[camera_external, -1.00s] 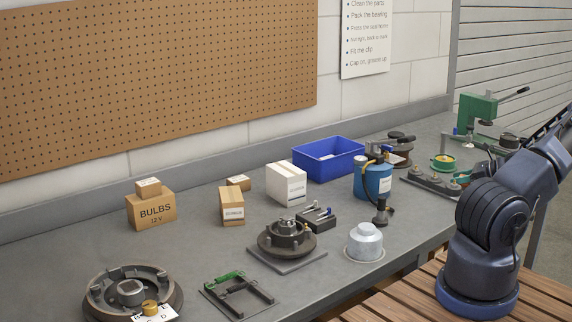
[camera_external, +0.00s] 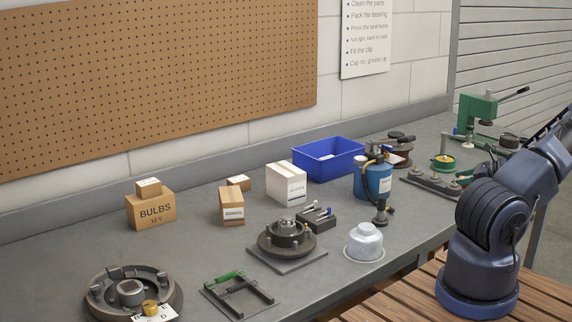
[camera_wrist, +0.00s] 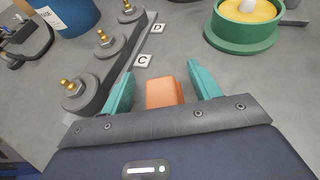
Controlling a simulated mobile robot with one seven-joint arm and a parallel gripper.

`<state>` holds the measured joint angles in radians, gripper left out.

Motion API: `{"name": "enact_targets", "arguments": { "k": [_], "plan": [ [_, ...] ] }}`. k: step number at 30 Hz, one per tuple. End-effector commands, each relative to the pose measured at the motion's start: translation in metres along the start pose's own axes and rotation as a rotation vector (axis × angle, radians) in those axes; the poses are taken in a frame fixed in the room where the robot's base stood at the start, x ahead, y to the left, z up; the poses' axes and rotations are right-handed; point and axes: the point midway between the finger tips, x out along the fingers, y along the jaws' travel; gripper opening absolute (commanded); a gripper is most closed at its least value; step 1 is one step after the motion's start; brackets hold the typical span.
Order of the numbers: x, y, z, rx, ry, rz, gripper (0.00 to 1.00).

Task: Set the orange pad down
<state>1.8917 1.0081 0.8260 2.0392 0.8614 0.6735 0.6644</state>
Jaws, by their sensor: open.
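The orange pad (camera_wrist: 166,93) shows in the wrist view as an orange block between the two teal fingers of my gripper (camera_wrist: 163,88). The fingers stand apart, with a visible gap on each side of the pad. The pad's near end is hidden by the gripper body, and I cannot tell whether it rests on the bench. In the external view the pad cannot be made out, and my arm hides most of that area.
A green dish with yellow contents (camera_wrist: 243,22) stands ahead right. A blue canister (camera_wrist: 68,14) is far left. Grey bench is clear at right.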

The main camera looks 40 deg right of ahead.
Motion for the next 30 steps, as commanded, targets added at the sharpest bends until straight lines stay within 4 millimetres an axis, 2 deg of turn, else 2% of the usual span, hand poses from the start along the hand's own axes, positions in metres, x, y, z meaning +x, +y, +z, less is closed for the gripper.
{"name": "enact_targets", "arguments": {
  "k": [9,16,22,30],
  "plan": [
    [-0.059,-0.001,0.000,-0.001,0.004,-0.003,0.62],
    [-0.096,0.000,0.000,-0.001,0.003,-0.002,0.62],
    [-0.112,0.000,0.000,-0.001,0.002,-0.002,0.62],
    [-0.114,0.000,0.000,0.000,0.001,0.000,0.62]
  ]
}}
